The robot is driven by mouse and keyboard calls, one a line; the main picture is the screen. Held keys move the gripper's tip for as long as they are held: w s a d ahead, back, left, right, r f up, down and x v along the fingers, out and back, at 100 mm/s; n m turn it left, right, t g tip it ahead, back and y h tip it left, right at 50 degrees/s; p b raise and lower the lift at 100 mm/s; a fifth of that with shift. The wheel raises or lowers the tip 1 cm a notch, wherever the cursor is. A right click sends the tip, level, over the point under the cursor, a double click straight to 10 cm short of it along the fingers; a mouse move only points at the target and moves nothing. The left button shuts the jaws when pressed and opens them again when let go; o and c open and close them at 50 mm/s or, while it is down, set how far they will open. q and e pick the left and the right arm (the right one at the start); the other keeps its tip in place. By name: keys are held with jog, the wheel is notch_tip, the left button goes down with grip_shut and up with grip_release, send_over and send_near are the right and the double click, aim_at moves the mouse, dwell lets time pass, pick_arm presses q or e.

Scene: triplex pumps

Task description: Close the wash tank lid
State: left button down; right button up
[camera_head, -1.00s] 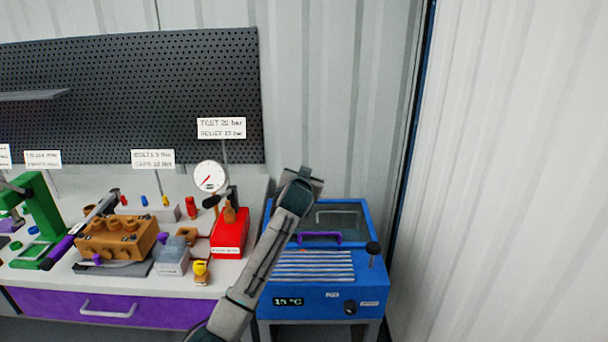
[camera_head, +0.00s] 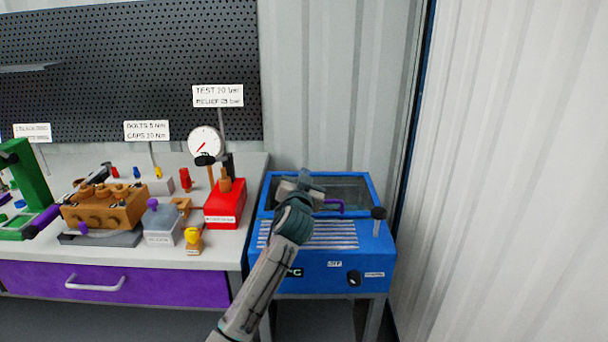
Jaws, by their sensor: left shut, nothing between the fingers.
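The wash tank (camera_head: 305,262) is a blue box right of the bench, with a slatted grey panel on top toward the front. Its lid (camera_head: 372,192), a blue frame around a dark window, is behind the slats. A purple handle (camera_head: 335,208) is at the lid's front edge. I cannot tell whether the lid lies fully down. My left gripper (camera_head: 302,184) is shut and empty. It appears in front of the lid's left half, just left of the handle, and hides part of both. Contact cannot be told. My right gripper is not in view.
A black-knobbed lever (camera_head: 379,214) stands at the tank's right, near the white corrugated wall (camera_head: 500,170). The bench (camera_head: 130,257) on the left holds a red box (camera_head: 226,205) with a gauge (camera_head: 205,142) behind it, and a brown pump block (camera_head: 105,208).

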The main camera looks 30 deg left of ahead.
pick_arm(q)
jog(key=shift+s+d+f, duration=0.1)
jog(key=shift+s+f, duration=0.05)
jog(key=shift+f, duration=0.2)
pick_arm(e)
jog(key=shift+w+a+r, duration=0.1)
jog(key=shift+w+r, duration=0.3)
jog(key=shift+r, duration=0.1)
pick_arm(q)
jog(key=shift+r, duration=0.1)
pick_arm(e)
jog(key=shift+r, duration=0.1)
